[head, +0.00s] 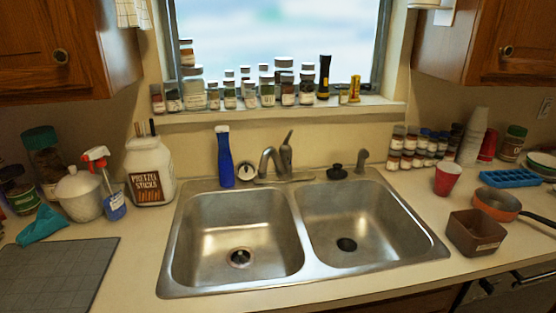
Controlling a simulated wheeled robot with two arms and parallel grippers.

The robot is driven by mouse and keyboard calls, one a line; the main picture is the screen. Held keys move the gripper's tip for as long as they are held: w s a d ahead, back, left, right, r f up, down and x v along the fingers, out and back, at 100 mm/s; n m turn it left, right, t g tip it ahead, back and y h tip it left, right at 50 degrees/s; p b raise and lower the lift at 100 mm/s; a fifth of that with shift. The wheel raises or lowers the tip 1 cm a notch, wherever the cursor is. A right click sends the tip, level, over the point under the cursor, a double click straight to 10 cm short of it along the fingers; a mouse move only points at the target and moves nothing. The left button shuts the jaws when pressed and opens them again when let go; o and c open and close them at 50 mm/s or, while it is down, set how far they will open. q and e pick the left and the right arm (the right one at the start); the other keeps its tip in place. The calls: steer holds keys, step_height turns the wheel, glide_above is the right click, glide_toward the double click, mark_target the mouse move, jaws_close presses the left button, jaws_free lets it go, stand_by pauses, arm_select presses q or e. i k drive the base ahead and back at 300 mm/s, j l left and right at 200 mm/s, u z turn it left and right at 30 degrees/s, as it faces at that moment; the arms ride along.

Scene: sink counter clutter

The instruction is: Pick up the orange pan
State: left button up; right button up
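The orange pan (495,204) sits on the counter at the right, with its open top facing up. Its dark handle (537,218) points to the right and toward the counter's front edge. A brown square container (475,240) stands just in front of the pan and hides part of its lower left side. Neither of my grippers shows in the head view.
A red cup (447,179) stands left of the pan and a blue tray (510,178) lies behind it. The double sink (313,270) fills the middle. Spice jars and stacked cups line the back right.

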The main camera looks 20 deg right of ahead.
mark_target(502, 206)
steer(key=z, duration=2.15)
steer(key=u, duration=1.35)
steer(key=z, duration=1.35)
steer(key=i+l, duration=1.3)
steer(key=k+l+z, duration=0.05)
steer(key=l, duration=0.1)
